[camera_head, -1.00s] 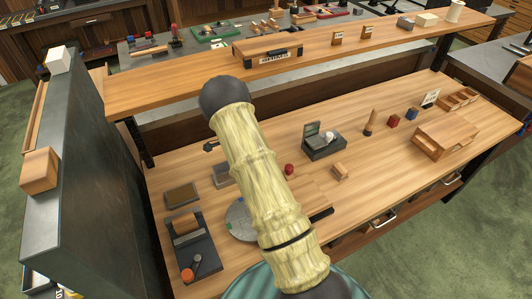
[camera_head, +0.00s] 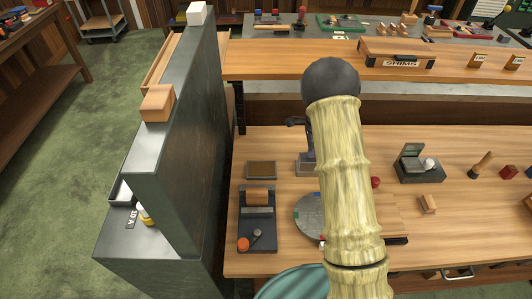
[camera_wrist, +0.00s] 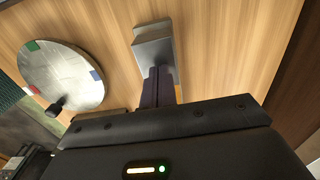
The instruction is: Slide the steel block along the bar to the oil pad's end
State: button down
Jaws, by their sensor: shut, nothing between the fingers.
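My gripper (camera_wrist: 160,70) is shut and empty; in the wrist view its dark fingertips show in front of a grey metal piece (camera_wrist: 152,40) on the bench. In the head view my arm hides the gripper. A grey block-like base (camera_head: 304,165) stands left of my arm there. I cannot tell for sure which piece is the steel block or the bar. A brown framed pad (camera_head: 261,169) lies at the bench's left and may be the oil pad. Below it is a dark plate (camera_head: 257,236) with a brown roller-like piece, an orange knob and a dark knob.
A round grey disc (camera_head: 309,215) with coloured patches lies beside my arm; it also shows in the wrist view (camera_wrist: 60,75). A tall dark panel (camera_head: 185,150) walls the bench's left side. A raised shelf (camera_head: 300,68) runs behind. An open dark box (camera_head: 419,170) stands right.

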jog(key=a+b, duration=0.2)
jog(key=a, duration=1.3)
jog(key=shift+s+a, duration=0.1)
jog(key=shift+a, duration=0.25)
jog(key=s+d+r+n+t+p, duration=0.1)
jog(key=s+d+r+n+p, duration=0.2)
jog(key=s+d+r+n, duration=0.75)
jog(key=s+d+r+n+p, duration=0.1)
jog(key=s+r+n, duration=0.2)
jog(key=s, duration=0.5)
jog(key=s+d+r+n+t+p, duration=0.1)
jog(key=s+d+r+n, duration=0.1)
jog(key=s+r+n, duration=0.2)
jog(key=s, duration=0.3)
jog(key=shift+s+d+r+t, duration=0.25)
jog(key=shift+s+r+t, duration=0.05)
jog(key=shift+s+r, duration=0.1)
